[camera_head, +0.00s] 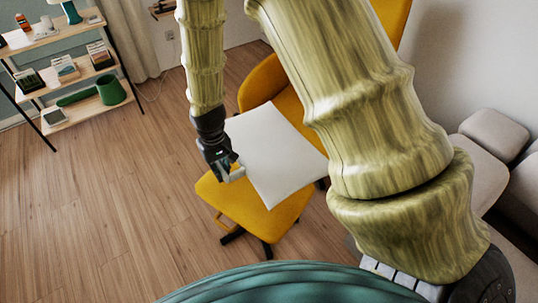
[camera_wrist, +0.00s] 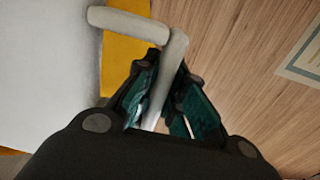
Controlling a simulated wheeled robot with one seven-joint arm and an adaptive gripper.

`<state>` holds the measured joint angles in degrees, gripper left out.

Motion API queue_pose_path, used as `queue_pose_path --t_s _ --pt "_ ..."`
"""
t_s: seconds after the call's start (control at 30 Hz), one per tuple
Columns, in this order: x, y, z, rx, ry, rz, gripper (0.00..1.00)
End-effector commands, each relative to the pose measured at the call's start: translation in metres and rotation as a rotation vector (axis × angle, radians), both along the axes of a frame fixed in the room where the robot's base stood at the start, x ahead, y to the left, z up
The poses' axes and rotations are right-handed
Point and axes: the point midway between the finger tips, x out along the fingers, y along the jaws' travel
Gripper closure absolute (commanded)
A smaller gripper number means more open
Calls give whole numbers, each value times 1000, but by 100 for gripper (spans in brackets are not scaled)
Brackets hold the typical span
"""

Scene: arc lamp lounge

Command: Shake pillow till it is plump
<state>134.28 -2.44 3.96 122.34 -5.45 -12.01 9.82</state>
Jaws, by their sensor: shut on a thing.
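The white pillow (camera_head: 272,155) is a flat, pale square that hangs tilted in front of the yellow chair (camera_head: 250,208), covering part of its seat and back. Whether it touches the chair cannot be told. My gripper (camera_head: 230,168) is at the pillow's left edge. It is shut on a pale, rounded handle-like strip at that edge. In the wrist view, the pillow (camera_wrist: 45,75) fills the left side. The bent pale strip (camera_wrist: 167,75) runs down between my dark fingers (camera_wrist: 165,100), and part of it is hidden by them.
A grey sofa (camera_head: 495,135) is at the right. The wooden floor (camera_head: 110,205) at left is clear. A pale flat panel (camera_wrist: 303,55) shows in the wrist view.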

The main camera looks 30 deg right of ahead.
Motion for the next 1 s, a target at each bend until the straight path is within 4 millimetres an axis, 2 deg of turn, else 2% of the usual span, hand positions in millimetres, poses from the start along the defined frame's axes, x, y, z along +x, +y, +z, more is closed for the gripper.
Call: queue_pose_path --t_s 0.2,0.3,0.77,0.87,1.0 --pt "0 0 -37 0 2 0 100" --pt "1 0 -44 0 -1 0 100" --pt "2 0 26 0 -5 -1 100" --pt "0 0 23 0 1 -1 100" --pt "-1 0 -1 0 2 0 100"
